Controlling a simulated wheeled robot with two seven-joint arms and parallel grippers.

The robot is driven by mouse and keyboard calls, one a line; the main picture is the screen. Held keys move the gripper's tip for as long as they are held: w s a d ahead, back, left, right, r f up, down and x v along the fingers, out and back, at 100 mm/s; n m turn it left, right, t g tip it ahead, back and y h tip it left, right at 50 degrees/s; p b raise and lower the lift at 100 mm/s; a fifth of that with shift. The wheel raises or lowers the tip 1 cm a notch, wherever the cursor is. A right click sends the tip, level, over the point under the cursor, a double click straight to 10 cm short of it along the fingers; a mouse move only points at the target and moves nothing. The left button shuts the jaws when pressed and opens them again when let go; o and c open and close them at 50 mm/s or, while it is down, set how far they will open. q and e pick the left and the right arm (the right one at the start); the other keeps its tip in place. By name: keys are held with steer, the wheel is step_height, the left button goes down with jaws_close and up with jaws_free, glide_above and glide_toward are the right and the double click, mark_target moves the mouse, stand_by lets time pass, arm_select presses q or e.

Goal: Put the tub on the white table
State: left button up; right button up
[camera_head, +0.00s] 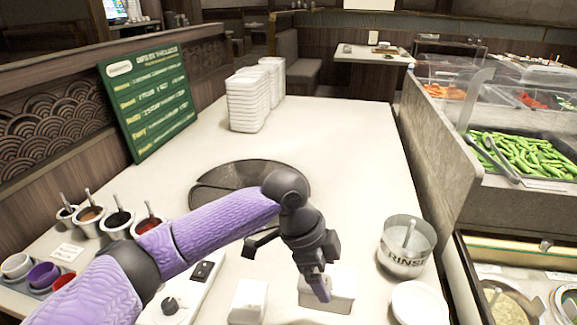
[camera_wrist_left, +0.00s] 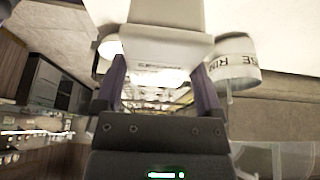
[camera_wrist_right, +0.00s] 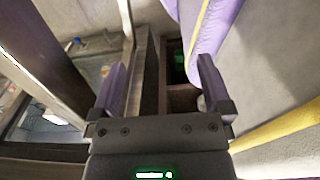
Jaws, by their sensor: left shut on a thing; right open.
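A white tub (camera_head: 341,286) is at the near edge of the head view, partly hidden by my left gripper. My left gripper (camera_head: 318,284) points down and is shut on this tub. In the left wrist view the tub (camera_wrist_left: 165,48) sits between the two purple fingers (camera_wrist_left: 162,92). I cannot tell whether it touches the surface below. A white table top (camera_head: 340,140) spreads under and beyond it. A smaller white table (camera_head: 372,54) stands at the far back. My right gripper (camera_wrist_right: 163,82) is open and empty in the right wrist view, outside the head view.
Another white tub (camera_head: 248,301) stands left of the held one. A metal RINSE pot (camera_head: 405,262) and a white round dish (camera_head: 419,303) are at right. Sauce cups (camera_head: 90,222), a dark round plate (camera_head: 235,178), stacked white tubs (camera_head: 248,103) and a green board (camera_head: 150,100) surround free room.

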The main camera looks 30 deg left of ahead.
mark_target(318, 308)
arm_select(q)
steer(key=shift+s+f, duration=0.25)
step_height(318, 308, down, 9)
steer(key=b, duration=0.3)
steer(key=shift+s+b, duration=0.1)
steer(key=shift+b, duration=0.3)
steer(key=shift+f, duration=0.35)
steer(key=shift+r, duration=0.15)
steer(key=o, duration=1.3)
arm_select(e)
steer(key=shift+g, duration=0.3)
steer(key=s+f, duration=0.1)
steer(key=d+f, duration=0.1)
steer(key=s+f, duration=0.1)
steer(key=shift+s+d+f, duration=0.35)
